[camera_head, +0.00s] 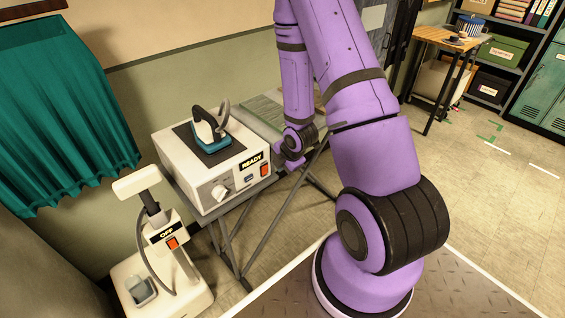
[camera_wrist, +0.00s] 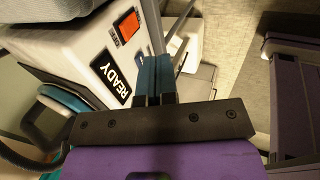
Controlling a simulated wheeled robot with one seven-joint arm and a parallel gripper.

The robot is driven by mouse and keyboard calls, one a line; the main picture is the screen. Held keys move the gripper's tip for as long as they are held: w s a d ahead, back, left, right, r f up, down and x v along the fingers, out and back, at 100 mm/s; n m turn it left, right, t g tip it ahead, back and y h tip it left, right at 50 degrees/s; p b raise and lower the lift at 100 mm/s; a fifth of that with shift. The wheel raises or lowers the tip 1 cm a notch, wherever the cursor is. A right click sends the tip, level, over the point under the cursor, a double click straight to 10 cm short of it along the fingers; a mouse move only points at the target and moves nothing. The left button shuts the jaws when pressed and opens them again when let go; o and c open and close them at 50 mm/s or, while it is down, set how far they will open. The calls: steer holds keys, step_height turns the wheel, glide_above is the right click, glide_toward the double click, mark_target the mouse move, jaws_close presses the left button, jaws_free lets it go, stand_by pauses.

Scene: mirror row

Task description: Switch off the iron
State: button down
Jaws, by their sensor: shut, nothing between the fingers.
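The station's front carries a black READY label (camera_head: 251,162), a round white knob (camera_head: 219,190) and an orange-red switch (camera_head: 265,169). In the wrist view the switch (camera_wrist: 127,26) sits beside the READY label (camera_wrist: 116,71), and part of the iron (camera_wrist: 72,101) shows at left.
A second white device (camera_head: 160,262) with an OFF label and an orange switch stands at lower left. The station stands on a folding-legged stand (camera_head: 240,245). A teal curtain (camera_head: 60,105) hangs at left. A wooden table (camera_head: 450,40) and shelves stand at back right; floor between is clear.

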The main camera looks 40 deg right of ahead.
mark_target(266, 166)
steer(key=shift+w+a+f, duration=0.1)
steer(key=shift+w+f, duration=1.25)
steer(key=shift+w, duration=0.3)
steer(key=shift+w+f, duration=1.35)
steer(key=shift+w, duration=0.3)
steer(key=shift+w+r, duration=0.1)
steer(key=shift+w, duration=0.25)
steer(key=shift+w+r, duration=0.1)
steer(key=shift+w, duration=0.1)
steer(key=shift+w+r, duration=0.1)
steer(key=shift+r, duration=0.05)
steer(key=shift+w+r, duration=0.1)
steer(key=shift+r, duration=0.6)
